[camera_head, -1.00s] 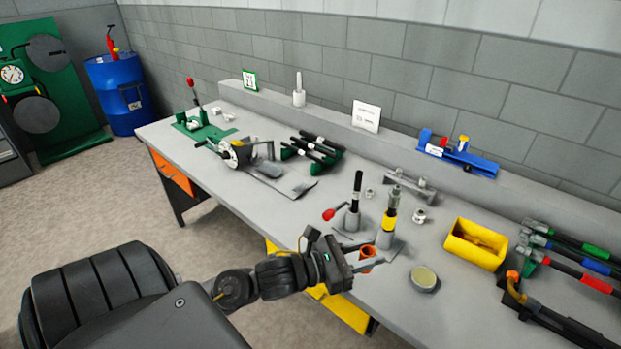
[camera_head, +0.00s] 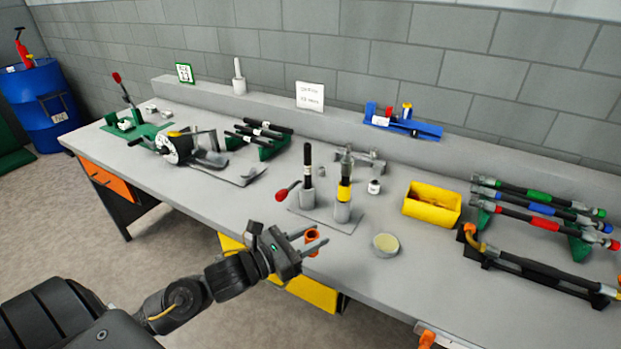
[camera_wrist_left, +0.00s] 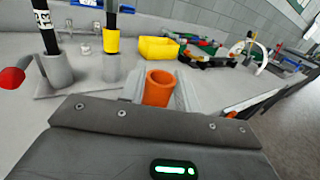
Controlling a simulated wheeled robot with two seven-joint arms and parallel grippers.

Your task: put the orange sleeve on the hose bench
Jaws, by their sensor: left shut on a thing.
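The orange sleeve (camera_head: 312,240) is a short open tube. It sits between the fingers of my left gripper (camera_head: 308,241), which is shut on it near the front edge of the bench. In the left wrist view the sleeve (camera_wrist_left: 159,88) stands upright with its open end up, and the finger pads flank it. The grey hose bench (camera_head: 240,205) runs across the head view. I cannot tell whether the sleeve touches the bench top. My right gripper is not in view.
Behind the sleeve, two grey holders (camera_head: 342,211) on a plate carry upright hose pieces, with a red-knobbed lever (camera_head: 283,194) beside them. A round tin (camera_head: 385,245) and a yellow bin (camera_head: 432,204) stand to the right. Racked hoses (camera_head: 545,210) lie farther right. Bench top left of the gripper is clear.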

